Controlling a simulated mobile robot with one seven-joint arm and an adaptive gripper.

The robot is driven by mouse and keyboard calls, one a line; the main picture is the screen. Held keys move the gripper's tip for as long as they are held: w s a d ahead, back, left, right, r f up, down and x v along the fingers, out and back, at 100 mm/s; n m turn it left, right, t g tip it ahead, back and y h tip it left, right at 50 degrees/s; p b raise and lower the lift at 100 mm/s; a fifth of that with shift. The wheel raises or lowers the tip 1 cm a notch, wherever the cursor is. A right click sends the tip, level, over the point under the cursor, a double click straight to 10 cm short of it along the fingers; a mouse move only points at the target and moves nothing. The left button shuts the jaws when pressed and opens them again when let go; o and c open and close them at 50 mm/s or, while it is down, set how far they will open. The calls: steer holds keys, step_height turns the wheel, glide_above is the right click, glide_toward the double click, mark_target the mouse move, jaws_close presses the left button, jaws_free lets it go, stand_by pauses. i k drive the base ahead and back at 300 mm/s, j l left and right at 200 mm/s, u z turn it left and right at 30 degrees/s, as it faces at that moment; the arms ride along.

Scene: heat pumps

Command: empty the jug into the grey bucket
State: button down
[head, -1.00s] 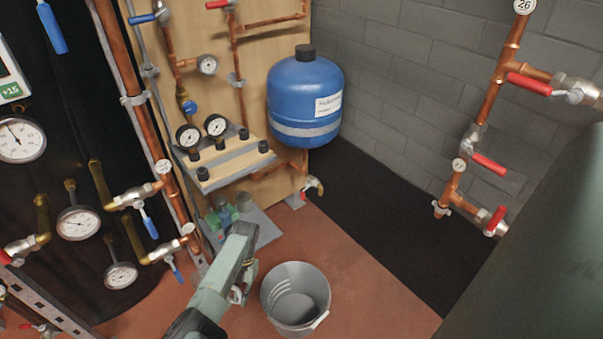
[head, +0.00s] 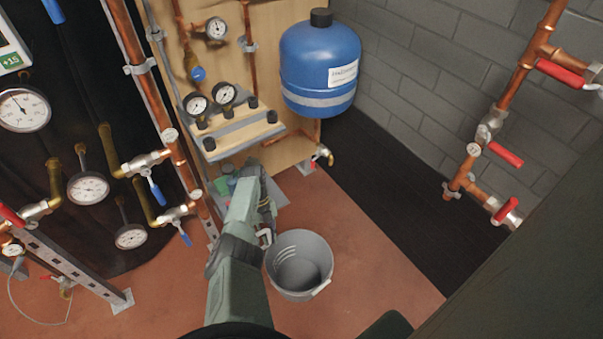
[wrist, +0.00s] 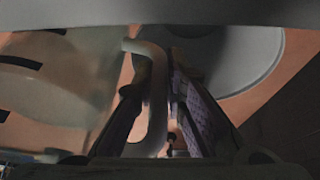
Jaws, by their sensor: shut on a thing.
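The grey bucket (head: 312,248) stands upright on the red floor, its open top facing up. It also shows in the wrist view (wrist: 262,62), close by the fingers. My gripper (wrist: 160,115) is shut on the jug's pale handle, which runs between the two fingers. The jug (wrist: 55,85) is a pale, cloudy vessel with dark marks, on the left of the wrist view, beside the bucket. In the head view my gripper (head: 266,228) is at the bucket's left rim, and my arm hides most of the jug. I cannot tell how much is in the jug.
A blue tank (head: 320,70) hangs on the wooden panel behind the bucket. Gauges and a shelf (head: 240,135) are left of it. Copper pipes with red-handled valves (head: 505,155) stand at the right. Red floor right of the bucket is clear.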

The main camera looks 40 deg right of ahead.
mark_target(300, 266)
steer(key=l, duration=1.35)
